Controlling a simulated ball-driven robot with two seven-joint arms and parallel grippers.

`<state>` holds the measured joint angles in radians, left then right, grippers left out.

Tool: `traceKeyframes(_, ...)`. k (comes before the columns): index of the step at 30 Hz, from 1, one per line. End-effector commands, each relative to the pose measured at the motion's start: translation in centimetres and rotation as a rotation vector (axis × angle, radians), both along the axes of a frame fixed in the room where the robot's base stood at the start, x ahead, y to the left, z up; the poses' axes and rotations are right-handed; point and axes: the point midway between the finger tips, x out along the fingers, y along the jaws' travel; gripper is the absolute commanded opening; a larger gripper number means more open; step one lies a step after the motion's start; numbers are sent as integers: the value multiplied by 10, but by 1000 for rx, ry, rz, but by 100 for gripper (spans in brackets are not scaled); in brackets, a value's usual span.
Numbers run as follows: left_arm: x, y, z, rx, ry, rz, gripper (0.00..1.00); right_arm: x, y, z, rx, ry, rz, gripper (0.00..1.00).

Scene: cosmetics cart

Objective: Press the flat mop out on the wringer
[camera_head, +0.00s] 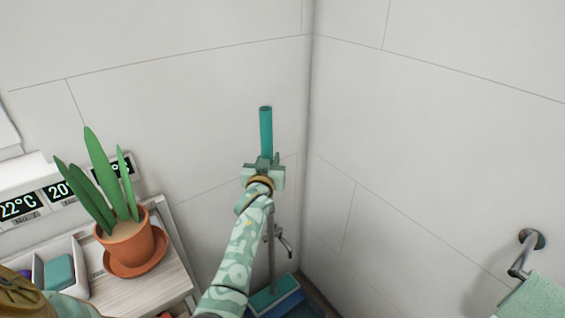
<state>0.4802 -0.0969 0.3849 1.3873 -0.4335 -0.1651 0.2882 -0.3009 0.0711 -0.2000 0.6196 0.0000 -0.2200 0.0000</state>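The flat mop stands nearly upright in the corner, with a teal grip (265,130) at the top of a thin grey pole (271,250). My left gripper (264,172) is around the handle just below the teal grip and appears shut on it. A teal and blue flat piece (275,298) lies at the foot of the pole, at the bottom edge. I cannot tell there where the mop head ends and the wringer begins. My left forearm hides part of the pole. My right gripper is not in view.
A potted plant (127,245) stands on a pale wooden shelf (165,278) at left, by a divided box (38,275) and temperature displays (60,191). A metal tap-like fitting (284,242) is beside the pole. A green towel (535,298) hangs at lower right. White walls meet behind the mop.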

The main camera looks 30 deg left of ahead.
Motion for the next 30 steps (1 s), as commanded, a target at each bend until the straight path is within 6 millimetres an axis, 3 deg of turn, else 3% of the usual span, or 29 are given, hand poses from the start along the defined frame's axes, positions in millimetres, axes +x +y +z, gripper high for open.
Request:
traceKeyframes(14,0,0,5,1,-3,-1,0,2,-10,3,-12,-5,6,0)
traceKeyframes(30,1,0,-70,2,2,-1,0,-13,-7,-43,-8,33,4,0)
